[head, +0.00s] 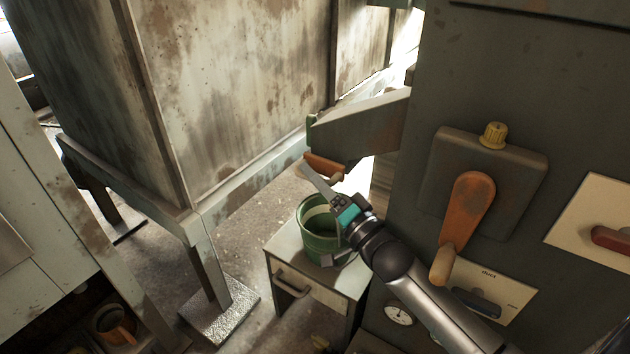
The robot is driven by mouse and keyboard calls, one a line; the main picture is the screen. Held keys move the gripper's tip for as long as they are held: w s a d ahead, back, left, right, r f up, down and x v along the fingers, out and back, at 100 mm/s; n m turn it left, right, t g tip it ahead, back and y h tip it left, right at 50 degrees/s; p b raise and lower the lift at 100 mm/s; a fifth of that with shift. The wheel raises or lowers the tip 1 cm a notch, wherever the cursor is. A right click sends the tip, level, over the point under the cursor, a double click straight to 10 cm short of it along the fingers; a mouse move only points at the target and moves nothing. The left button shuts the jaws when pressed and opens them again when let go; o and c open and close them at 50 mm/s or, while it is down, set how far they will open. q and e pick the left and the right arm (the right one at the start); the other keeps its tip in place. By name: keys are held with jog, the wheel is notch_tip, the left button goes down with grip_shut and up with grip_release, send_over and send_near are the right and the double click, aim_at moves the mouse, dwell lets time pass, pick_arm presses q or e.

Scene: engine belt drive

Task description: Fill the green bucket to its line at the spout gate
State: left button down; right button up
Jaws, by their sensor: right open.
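The green bucket (311,244) stands on a small grey cabinet (287,241), below the mouth of the grey spout (362,130). A paler band shows inside the bucket's rim; its contents are hard to make out, and my gripper hides its right side. The spout gate's orange piece (322,164) with a wooden grip is at the spout's lower end. My right gripper (325,218) is open at the bucket's right side, its arm coming from the lower right. One finger reaches up toward the gate, the other lies low by the bucket; I cannot tell whether either touches. My left gripper is not in view.
A large rusty bin (230,80) on legs stands behind at left. Bare floor shows left of the small cabinet.

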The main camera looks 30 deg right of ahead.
jog(key=shift+c, duration=0.2)
grip_shut()
dwell(0.3)
dwell(1.1)
